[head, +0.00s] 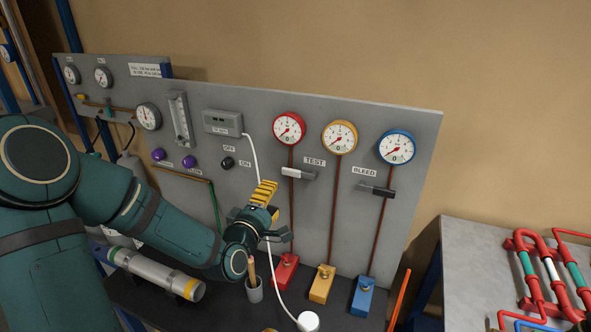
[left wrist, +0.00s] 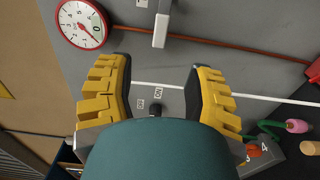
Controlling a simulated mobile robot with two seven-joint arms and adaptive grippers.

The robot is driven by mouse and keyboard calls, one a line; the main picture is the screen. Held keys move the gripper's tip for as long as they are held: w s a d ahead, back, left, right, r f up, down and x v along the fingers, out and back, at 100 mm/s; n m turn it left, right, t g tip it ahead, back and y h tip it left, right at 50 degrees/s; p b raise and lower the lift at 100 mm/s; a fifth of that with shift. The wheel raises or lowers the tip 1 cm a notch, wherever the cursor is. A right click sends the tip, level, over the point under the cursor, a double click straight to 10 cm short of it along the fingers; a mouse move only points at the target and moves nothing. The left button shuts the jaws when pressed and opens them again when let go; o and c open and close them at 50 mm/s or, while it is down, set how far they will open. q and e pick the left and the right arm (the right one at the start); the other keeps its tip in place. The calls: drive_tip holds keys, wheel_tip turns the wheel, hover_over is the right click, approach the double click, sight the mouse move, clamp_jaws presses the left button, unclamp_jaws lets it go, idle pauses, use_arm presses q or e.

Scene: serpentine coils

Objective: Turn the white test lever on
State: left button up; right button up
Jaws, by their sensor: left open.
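The white test lever (head: 292,172) is on the grey panel below the red gauge, beside the TEST label (head: 314,162). It lies about level across the red-brown pipe. In the left wrist view the white lever (left wrist: 160,32) stands beyond the fingertips, at the top middle. My left gripper (head: 275,212) is in front of the panel, below and left of the lever. Its yellow-backed fingers (left wrist: 160,75) are apart with nothing between them, and they do not appear to touch the lever. My right gripper is not in view.
A dark bleed lever (head: 376,190) is to the right. A red gauge (head: 289,128) is above the test lever. A black knob (head: 228,163) with OFF and ON labels is left. A white cable (head: 254,155) hangs near my gripper. Red, yellow and blue blocks (head: 322,284) stand below.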

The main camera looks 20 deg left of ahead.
sight(290, 174)
use_arm(q)
drive_tip(key=w, duration=0.4)
drive_tip(key=w+p, duration=0.1)
drive_tip(key=w, duration=0.8)
drive_tip(key=shift+a, duration=0.35)
drive_tip(key=shift+c, duration=0.4)
drive_tip(key=shift+s, duration=0.1)
clamp_jaws()
